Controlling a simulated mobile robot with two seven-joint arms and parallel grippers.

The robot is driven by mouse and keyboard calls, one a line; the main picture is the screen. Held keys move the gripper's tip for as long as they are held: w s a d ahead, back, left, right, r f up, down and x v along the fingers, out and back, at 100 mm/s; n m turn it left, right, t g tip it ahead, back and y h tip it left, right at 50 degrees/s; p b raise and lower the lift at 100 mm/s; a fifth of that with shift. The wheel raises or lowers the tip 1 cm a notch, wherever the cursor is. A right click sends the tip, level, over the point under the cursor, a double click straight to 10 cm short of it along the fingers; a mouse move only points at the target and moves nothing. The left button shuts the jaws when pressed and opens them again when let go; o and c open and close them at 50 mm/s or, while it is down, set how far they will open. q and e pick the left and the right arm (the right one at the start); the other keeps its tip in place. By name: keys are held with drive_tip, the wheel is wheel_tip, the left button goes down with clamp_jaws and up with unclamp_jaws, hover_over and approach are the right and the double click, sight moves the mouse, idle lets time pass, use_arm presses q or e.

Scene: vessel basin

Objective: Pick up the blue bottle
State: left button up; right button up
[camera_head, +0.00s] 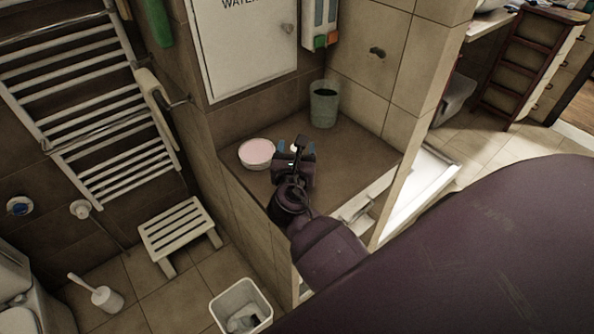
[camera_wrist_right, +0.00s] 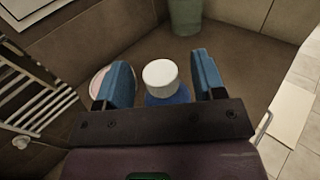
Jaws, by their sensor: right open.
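The blue bottle (camera_wrist_right: 172,97) with a white cap stands between the two blue fingers of my right gripper (camera_wrist_right: 160,78) in the right wrist view. The fingers are open, with a gap on each side of the cap. The bottle's lower part is hidden behind the gripper's palm bar. In the head view my right gripper (camera_head: 296,148) is over the brown ledge, and only a small white bit, likely the cap (camera_head: 299,143), shows between its fingers. My left gripper is not in view.
A bowl with pinkish contents (camera_head: 257,153) sits left of the right gripper on the ledge (camera_head: 350,145). A grey-green cup (camera_head: 324,106) stands behind, near the wall corner. A tiled partition edge (camera_head: 398,190) rises at the right. A white stool (camera_head: 180,232) and bin (camera_head: 240,300) are on the floor.

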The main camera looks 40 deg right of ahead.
drive_tip(key=shift+x, duration=1.2)
drive_tip(key=shift+c, duration=0.3)
clamp_jaws()
